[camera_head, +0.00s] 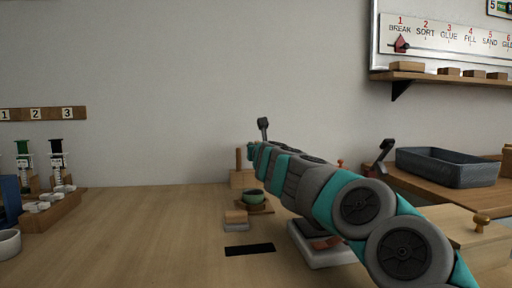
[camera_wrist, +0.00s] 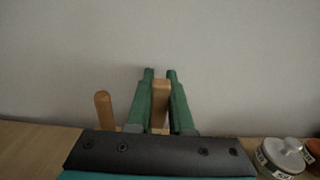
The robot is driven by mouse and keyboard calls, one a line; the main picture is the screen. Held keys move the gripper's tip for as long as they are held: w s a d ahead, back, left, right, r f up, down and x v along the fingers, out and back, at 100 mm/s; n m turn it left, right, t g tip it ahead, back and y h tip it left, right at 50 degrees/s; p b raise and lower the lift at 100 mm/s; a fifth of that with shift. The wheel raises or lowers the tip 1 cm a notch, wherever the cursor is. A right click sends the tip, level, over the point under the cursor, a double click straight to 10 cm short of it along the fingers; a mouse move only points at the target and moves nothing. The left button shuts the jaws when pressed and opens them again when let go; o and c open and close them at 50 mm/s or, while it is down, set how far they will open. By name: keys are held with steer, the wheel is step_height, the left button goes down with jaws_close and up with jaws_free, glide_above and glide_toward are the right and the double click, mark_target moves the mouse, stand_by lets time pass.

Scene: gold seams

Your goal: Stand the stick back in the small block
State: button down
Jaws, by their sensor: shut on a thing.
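In the wrist view, my gripper (camera_wrist: 160,76) is shut on a pale wooden stick (camera_wrist: 160,102), which shows between the two green fingers. Its lower end is hidden behind the dark gripper body. A second, round-topped wooden stick (camera_wrist: 103,112) stands upright to the left of the fingers, apart from them. In the head view, an upright stick (camera_head: 238,159) rises at a small wooden block (camera_head: 240,180) at the back of the table. My arm covers the fingers, the held stick and part of the block there.
A green bowl (camera_head: 254,197) on a wooden piece, a small stacked block (camera_head: 236,217) and a black strip (camera_head: 250,250) lie in front of the block. A rack with small pots (camera_head: 48,208) stands left. A grey tray (camera_head: 447,168) is right. The table's left middle is clear.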

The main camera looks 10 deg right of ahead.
steer(key=shift+f, duration=0.25)
stand_by(0.3)
steer(key=c, duration=0.7)
jaws_free()
steer(key=shift+c, duration=0.2)
steer(key=shift+s, duration=0.1)
steer(key=shift+s+f+b, duration=0.1)
steer(key=shift+s+b, duration=0.5)
steer(key=shift+s, duration=0.25)
steer(key=s+b, duration=0.1)
steer(key=s, duration=0.2)
steer(key=shift+s, duration=0.15)
